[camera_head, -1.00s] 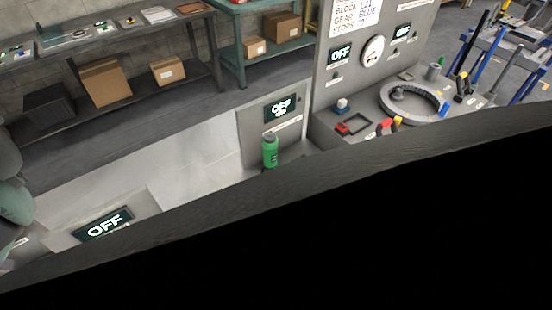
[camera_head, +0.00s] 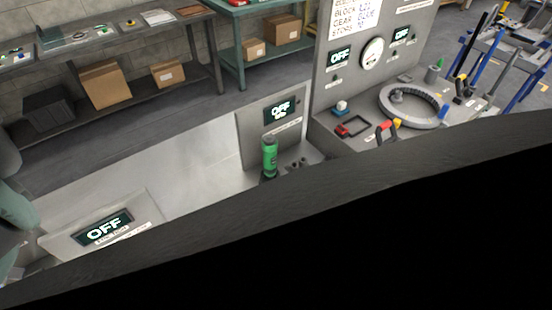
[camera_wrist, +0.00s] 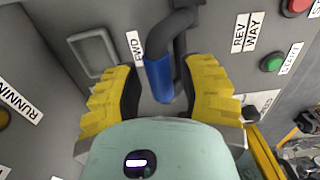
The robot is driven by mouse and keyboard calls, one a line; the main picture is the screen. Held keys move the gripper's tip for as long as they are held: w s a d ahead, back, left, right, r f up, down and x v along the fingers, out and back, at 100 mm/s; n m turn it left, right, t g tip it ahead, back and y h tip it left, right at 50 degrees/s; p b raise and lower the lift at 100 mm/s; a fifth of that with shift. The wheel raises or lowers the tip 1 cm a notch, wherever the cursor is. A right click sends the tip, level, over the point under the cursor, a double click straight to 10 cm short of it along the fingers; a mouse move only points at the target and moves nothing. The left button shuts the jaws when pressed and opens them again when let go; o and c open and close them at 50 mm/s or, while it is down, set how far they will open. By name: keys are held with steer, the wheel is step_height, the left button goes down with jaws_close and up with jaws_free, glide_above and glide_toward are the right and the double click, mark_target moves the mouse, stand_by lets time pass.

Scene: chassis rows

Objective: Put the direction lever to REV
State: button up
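In the wrist view the direction lever is a dark bent rod with a blue grip (camera_wrist: 158,80). It stands between a label reading FWD (camera_wrist: 135,47) on the left and a label reading REV WAY (camera_wrist: 244,33) on the right. The grip appears nearer the FWD label. My gripper (camera_wrist: 160,68) has its yellow fingers spread on either side of the blue grip, with a visible gap on each side. The palm hides the area below the lever. I cannot make out the lever in the head view.
A green button (camera_wrist: 271,63) and a red button (camera_wrist: 296,5) sit right of the lever. A grey square frame (camera_wrist: 93,52) is at upper left. In the head view a green bottle (camera_head: 269,157) stands by an OFF display (camera_head: 281,110). A dark surface hides the lower part.

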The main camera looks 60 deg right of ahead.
jaws_close()
